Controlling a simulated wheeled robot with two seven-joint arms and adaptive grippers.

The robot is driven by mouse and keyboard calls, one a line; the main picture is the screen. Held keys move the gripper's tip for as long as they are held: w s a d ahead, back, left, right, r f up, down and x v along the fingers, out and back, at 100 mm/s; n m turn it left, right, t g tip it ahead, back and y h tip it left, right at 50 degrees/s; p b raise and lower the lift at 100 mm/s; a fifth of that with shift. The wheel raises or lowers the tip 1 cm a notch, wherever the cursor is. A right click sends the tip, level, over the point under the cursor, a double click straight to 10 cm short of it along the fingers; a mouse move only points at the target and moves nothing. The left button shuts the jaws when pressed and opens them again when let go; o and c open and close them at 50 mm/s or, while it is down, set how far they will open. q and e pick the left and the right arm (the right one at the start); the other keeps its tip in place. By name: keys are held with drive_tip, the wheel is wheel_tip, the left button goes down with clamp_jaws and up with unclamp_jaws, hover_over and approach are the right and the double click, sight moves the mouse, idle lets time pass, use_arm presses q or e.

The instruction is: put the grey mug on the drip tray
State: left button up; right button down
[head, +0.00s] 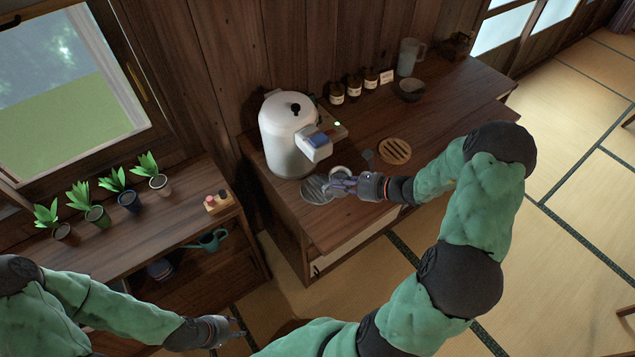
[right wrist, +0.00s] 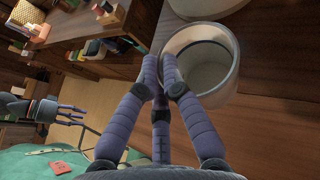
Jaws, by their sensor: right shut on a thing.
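The grey mug (head: 340,171) is at the right of the drip tray in the head view, partly hidden by my right gripper (head: 345,185). The right wrist view shows the pale mug (right wrist: 228,72) from above, open and empty-looking. My right gripper (right wrist: 160,75) is shut on its near wall at the rim. The round grey slatted drip tray (head: 313,192) lies on the wooden counter below the white dispenser. I cannot tell whether the mug is raised or touches the tray. My left gripper (head: 237,331) is low at the left, open and empty; it also shows in the right wrist view (right wrist: 78,115).
The white dispenser (head: 285,140) with its spout stands just behind the tray. A round wooden trivet (head: 395,151), brown bottles (head: 353,87), a dark bowl (head: 412,90) and a clear jug (head: 409,57) stand on the counter (head: 450,100). Potted plants line the left cabinet.

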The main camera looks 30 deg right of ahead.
drive_tip(key=shift+b+x, duration=1.05)
drive_tip(key=shift+x, duration=3)
drive_tip(key=shift+f, duration=0.15)
drive_tip(key=shift+f, duration=0.15)
drive_tip(key=c, duration=1.4)
unclamp_jaws()
drive_tip(key=shift+s+d+r, duration=0.15)
drive_tip(key=shift+s+r, duration=0.15)
drive_tip(key=p+v, duration=0.2)
drive_tip(key=v, duration=0.9)
drive_tip(key=shift+s, duration=0.2)
